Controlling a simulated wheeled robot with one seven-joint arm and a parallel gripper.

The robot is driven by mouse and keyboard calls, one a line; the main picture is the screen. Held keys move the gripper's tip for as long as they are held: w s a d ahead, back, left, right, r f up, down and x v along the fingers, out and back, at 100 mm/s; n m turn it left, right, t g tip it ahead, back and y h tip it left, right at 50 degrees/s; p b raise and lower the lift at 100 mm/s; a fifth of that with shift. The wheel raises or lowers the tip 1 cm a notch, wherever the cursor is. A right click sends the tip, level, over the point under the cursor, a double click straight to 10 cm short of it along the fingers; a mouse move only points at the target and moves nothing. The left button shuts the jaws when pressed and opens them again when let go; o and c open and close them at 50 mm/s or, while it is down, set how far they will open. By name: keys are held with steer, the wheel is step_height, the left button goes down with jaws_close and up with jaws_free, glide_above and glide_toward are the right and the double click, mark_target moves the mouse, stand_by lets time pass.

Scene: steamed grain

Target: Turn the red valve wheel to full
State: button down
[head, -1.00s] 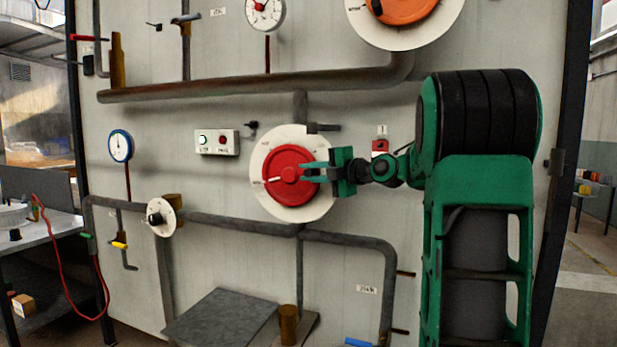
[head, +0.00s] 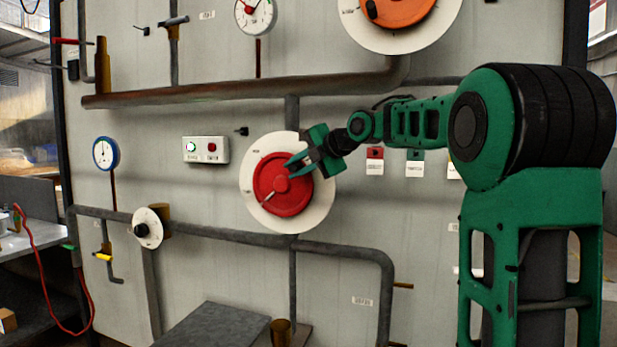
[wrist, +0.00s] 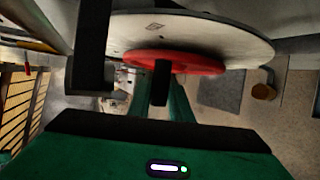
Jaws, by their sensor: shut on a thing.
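The red valve wheel (head: 276,186) sits on a round white dial plate (head: 259,215) on the grey panel, in the middle of the head view. A white mark on the wheel points to the lower left. My gripper (head: 298,162) reaches in from the upper right and is shut at the wheel's upper right part. In the wrist view the red wheel (wrist: 195,65) shows nearly edge-on, with a dark handle (wrist: 162,76) standing out from it between my green fingers. The dial's lettering is too small to read.
A thick rusty pipe (head: 220,91) runs above the wheel, and an orange wheel (head: 398,10) sits higher right. A thinner pipe (head: 215,228) passes below. A box with a lit lamp (head: 206,149), a blue-rimmed gauge (head: 105,154) and a small white dial (head: 148,227) are left.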

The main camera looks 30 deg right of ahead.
steer(key=shift+w+a+r, duration=0.35)
steer(key=shift+a+r, duration=0.05)
steer(key=shift+w+a+r, duration=0.1)
steer(key=shift+r, duration=0.05)
steer(key=c, duration=1.6)
jaws_free()
